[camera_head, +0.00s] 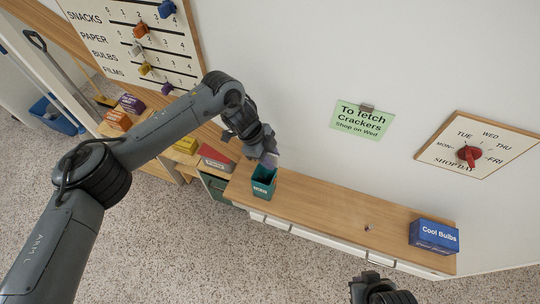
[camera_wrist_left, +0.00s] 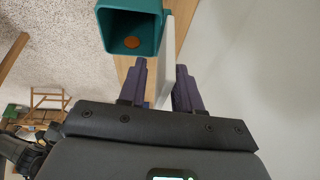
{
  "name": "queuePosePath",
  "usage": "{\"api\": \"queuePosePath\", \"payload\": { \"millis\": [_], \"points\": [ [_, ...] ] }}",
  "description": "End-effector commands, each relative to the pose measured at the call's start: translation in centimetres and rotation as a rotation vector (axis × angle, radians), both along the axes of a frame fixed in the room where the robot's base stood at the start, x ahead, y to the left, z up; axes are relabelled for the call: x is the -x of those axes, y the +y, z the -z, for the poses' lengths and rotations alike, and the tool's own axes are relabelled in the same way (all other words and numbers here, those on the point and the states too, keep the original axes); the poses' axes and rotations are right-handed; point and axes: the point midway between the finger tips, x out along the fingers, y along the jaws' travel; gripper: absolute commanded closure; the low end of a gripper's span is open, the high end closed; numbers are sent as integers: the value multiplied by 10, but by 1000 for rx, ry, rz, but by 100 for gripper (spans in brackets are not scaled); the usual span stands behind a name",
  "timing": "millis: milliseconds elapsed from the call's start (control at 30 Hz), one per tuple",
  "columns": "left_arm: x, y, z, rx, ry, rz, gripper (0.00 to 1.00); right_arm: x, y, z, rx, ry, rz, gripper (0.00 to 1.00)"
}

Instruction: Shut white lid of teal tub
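The teal tub (camera_head: 263,182) stands on the wooden counter below my left gripper. In the left wrist view the tub (camera_wrist_left: 104,38) is open at the top, and an orange-brown disc (camera_wrist_left: 131,42) lies inside. The white lid (camera_wrist_left: 165,62) stands up along the tub's right side in that view. My left gripper (camera_head: 270,160) is over the tub's back edge. Its fingers (camera_wrist_left: 160,80) are apart, with the lid between them, and a gap shows on the left side. The lid is mostly hidden in the head view. Part of my right gripper (camera_head: 384,292) shows at the bottom edge; its fingers are unclear.
The counter (camera_head: 330,210) is clear from the tub to a small knob-like object (camera_head: 367,227) and a blue Cool Bulbs box (camera_head: 434,236) at right. A red box (camera_head: 215,158) lies left of the tub. The wall rises close behind.

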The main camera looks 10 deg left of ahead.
Motion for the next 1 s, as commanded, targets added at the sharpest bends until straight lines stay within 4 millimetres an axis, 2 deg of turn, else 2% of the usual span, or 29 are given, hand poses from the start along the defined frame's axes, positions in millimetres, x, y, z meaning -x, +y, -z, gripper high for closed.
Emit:
{"api": "queuePosePath", "payload": {
  "millis": [167,367,400,1000],
  "points": [
    [0,0,0,0,0,0,68,0,0,0,0,0,0,100],
    [0,0,0,0,0,0,99,0,0,0,0,-1,0,100],
    [0,0,0,0,0,0,100,0,0,0,0,-1,0,100],
    [0,0,-1,0,0,0,100,0,1,0,-4,0,3,100]
  ]
}}
